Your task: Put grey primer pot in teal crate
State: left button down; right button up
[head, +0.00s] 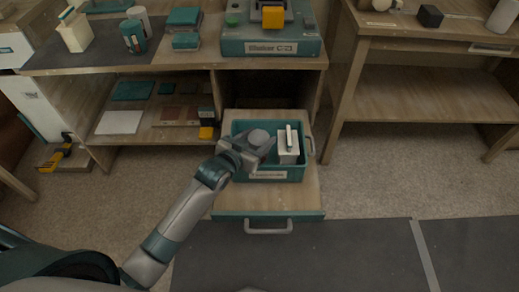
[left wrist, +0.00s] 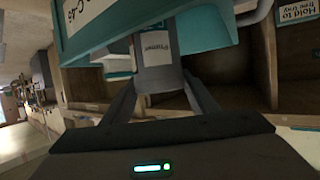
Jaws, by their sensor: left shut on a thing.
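The grey primer pot (head: 258,136) is held in my left gripper (head: 252,149), over the left part of the teal crate (head: 296,175). In the left wrist view the pot (left wrist: 156,62) sits between the two fingers, its printed label facing the camera. I cannot tell how far the pot is above the crate floor. The crate stands on a pulled-out wooden drawer and has a label on its front. My right gripper is not in view.
A white container (head: 288,150) with a handle stands in the crate's right part. The drawer (head: 310,198) has a grey handle in front. A teal shaker machine (head: 240,47) stands on the bench above. Shelves flank the drawer on the left.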

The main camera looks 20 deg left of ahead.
pick_arm(q)
jog(key=shift+f, duration=0.55)
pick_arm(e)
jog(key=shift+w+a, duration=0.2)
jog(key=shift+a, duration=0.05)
pick_arm(q)
jog(key=shift+f+b, duration=0.35)
jog(key=shift+f, duration=1.55)
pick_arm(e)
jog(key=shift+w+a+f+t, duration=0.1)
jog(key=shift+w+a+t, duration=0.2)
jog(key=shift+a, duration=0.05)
pick_arm(q)
jog(key=shift+f, duration=0.1)
jog(key=c, duration=1)
grip_release()
jog(key=shift+f, duration=0.1)
